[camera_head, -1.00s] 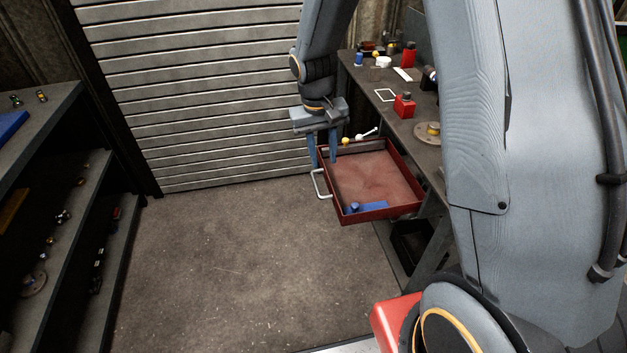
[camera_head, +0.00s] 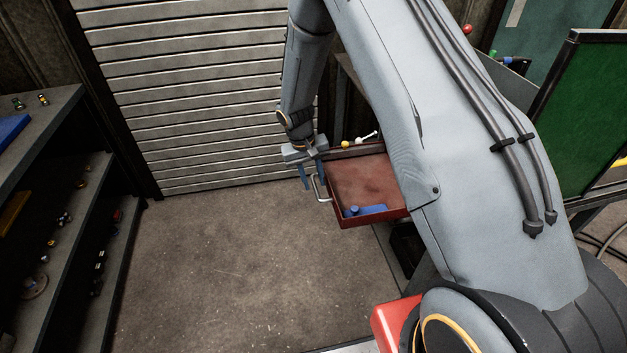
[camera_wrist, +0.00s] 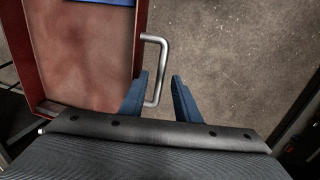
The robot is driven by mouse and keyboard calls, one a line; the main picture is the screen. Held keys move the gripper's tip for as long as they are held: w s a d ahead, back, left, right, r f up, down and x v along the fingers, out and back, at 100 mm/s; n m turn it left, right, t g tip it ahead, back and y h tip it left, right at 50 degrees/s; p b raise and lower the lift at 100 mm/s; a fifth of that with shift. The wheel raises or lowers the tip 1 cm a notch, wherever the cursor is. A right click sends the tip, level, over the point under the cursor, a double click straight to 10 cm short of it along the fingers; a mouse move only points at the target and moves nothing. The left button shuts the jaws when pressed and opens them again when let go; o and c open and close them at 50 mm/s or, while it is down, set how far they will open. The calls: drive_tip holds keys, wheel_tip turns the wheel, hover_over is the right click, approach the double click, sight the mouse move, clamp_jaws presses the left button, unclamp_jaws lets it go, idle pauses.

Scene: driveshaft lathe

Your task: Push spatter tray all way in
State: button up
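The red spatter tray (camera_head: 365,182) sticks out from under the bench in the head view, with a blue item (camera_head: 366,210) lying inside it. Its pale metal handle (camera_head: 319,188) is on its left side. My gripper (camera_head: 312,184) is at the handle, fingers pointing down. In the wrist view, the handle (camera_wrist: 158,62) reaches down between the two blue fingers of my gripper (camera_wrist: 158,92). The fingers are apart, with a visible gap on the right of the handle. The tray also shows at left in the wrist view (camera_wrist: 90,60).
A dark shelf unit (camera_head: 60,200) with small parts stands at the left. A slatted shutter (camera_head: 205,90) is behind. The concrete floor (camera_head: 220,260) left of the tray is clear. My arm hides most of the bench.

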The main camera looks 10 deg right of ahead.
drive_tip(key=shift+d+f, duration=0.1)
drive_tip(key=shift+f, duration=0.4)
clamp_jaws()
